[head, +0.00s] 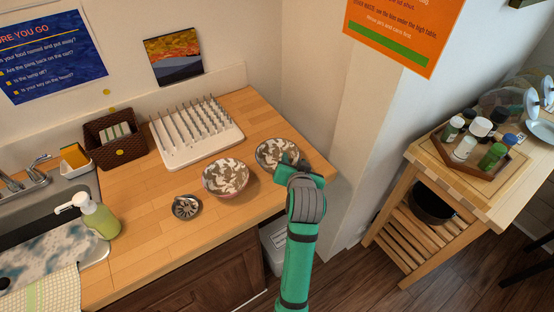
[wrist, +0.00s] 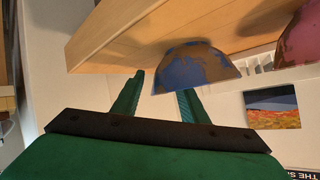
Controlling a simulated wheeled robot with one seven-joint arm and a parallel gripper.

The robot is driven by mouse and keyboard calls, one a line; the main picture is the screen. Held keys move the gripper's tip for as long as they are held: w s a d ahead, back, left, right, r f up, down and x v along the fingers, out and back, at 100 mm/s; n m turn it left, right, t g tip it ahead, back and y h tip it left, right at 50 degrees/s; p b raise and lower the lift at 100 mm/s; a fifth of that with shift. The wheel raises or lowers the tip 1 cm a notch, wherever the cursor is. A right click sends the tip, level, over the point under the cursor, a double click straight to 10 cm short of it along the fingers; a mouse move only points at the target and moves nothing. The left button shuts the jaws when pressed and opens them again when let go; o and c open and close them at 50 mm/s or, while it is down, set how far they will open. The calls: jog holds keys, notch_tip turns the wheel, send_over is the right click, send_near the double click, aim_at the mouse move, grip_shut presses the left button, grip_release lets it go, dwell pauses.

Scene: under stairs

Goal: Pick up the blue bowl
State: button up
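The blue bowl (head: 272,148), patterned with brownish patches, stands on the wooden counter near its right end. In the wrist view the blue bowl (wrist: 190,65) appears upside down, right at the fingers. My gripper (head: 290,163) is at the bowl's right, near side in the head view, mostly hidden by my own wrist. In the wrist view my gripper (wrist: 161,82) is open, with a wide gap between its fingers. One finger is left of the bowl; the other's tip is hidden behind the bowl's rim. I cannot tell whether either finger touches it.
A reddish patterned bowl (head: 226,178) stands just left of the blue bowl; it also shows in the wrist view (wrist: 300,38). A small dark dish (head: 186,207), white drying rack (head: 197,135) and soap bottle (head: 98,217) stand farther left. The wall is behind.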

jog(key=shift+x, duration=1.1)
grip_shut()
